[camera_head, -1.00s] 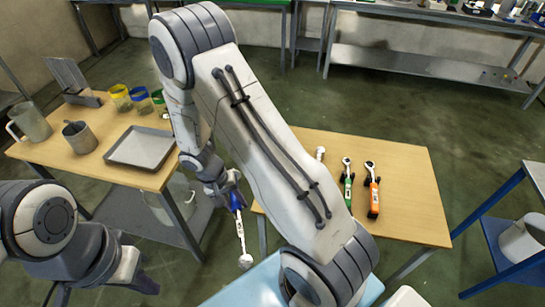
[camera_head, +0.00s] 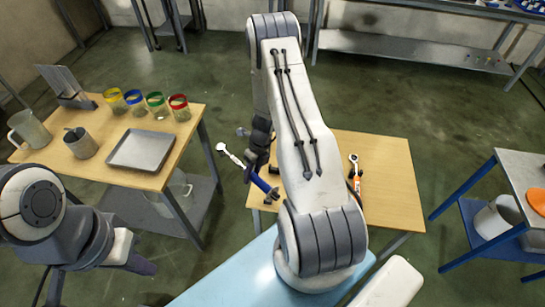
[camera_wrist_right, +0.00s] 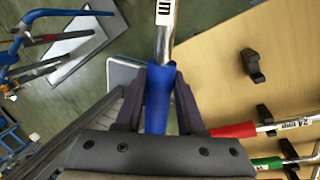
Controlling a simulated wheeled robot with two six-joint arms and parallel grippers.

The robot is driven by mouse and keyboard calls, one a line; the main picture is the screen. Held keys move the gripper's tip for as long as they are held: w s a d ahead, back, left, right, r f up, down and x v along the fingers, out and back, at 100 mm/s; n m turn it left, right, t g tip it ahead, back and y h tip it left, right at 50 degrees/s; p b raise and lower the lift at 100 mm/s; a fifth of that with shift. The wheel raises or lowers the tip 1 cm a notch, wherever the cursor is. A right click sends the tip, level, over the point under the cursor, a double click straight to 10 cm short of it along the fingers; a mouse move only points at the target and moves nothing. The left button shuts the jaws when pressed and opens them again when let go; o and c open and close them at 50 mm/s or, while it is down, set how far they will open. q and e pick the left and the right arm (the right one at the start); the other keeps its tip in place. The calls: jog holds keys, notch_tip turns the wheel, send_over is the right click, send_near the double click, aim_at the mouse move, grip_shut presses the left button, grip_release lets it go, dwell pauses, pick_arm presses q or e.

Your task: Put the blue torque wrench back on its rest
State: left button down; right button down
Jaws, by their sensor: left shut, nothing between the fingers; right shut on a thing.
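The blue torque wrench (camera_head: 262,184) is held by its blue handle in my right gripper, its shiny head pointing up and left beside the left edge of the right wooden table. My right gripper (camera_wrist_right: 160,95) is shut on the blue handle (camera_wrist_right: 157,115), and the shaft runs out past the fingertips. An empty black rest bracket (camera_wrist_right: 252,65) stands on the table to the right in the wrist view. My left gripper (camera_head: 142,265) is shut and empty at lower left, away from the table.
A red-handled wrench (camera_wrist_right: 232,130) and a green-handled wrench (camera_wrist_right: 267,164) lie on brackets beside the empty one. An orange-handled wrench (camera_head: 357,185) lies further right; my arm hides much of the table (camera_head: 400,200). The left table holds a tray (camera_head: 141,150), jugs and several coloured-rim jars.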

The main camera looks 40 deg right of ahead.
jog(key=d+m+t+h+p, duration=0.1)
jog(key=d+m+t+p, duration=0.1)
jog(key=d+m, duration=0.7)
jog(key=shift+s+r+m+t+h+p, duration=0.25)
jog(key=shift+m+p, duration=0.3)
jog(key=shift+m, duration=0.45)
jog(key=shift+a+f, duration=0.1)
notch_tip(320, 180, down, 6)
jog(key=b, duration=0.7)
jog(key=shift+a, duration=0.15)
jog(key=shift+s+f+b, duration=0.1)
jog(key=shift+f+b, duration=1.4)
jog(key=shift+b, duration=0.05)
dwell(0.3)
